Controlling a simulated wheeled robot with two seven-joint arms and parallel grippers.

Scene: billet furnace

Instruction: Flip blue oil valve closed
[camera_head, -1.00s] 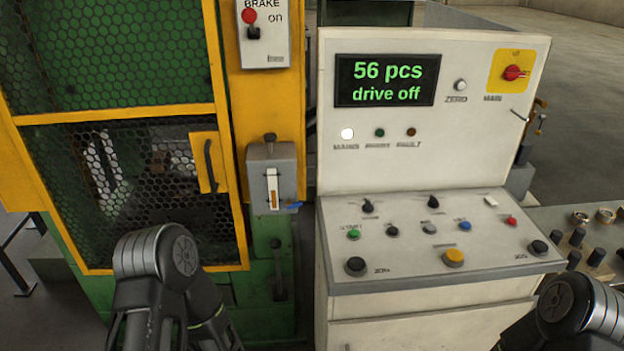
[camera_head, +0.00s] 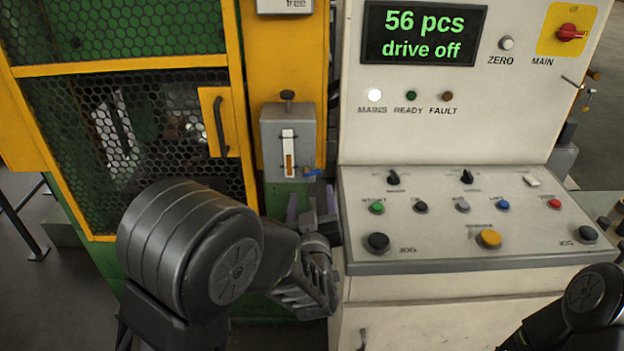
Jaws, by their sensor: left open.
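The blue oil valve (camera_head: 312,173) is a small lever at the lower right of the grey oil box (camera_head: 287,145), which has a sight glass with amber oil. The lever points out to the right, roughly level, tilted slightly. My left gripper (camera_head: 311,205) is just below the oil box and the valve, with its fingers pointing up, open and apart from the lever. My left forearm covers the green panel below. My right arm shows at the lower right; its gripper is out of view.
The white control console (camera_head: 455,215) stands close to the right of my left gripper, with buttons and knobs. Its display (camera_head: 422,34) reads "56 pcs drive off". A yellow-framed mesh door (camera_head: 150,150) with a handle is on the left.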

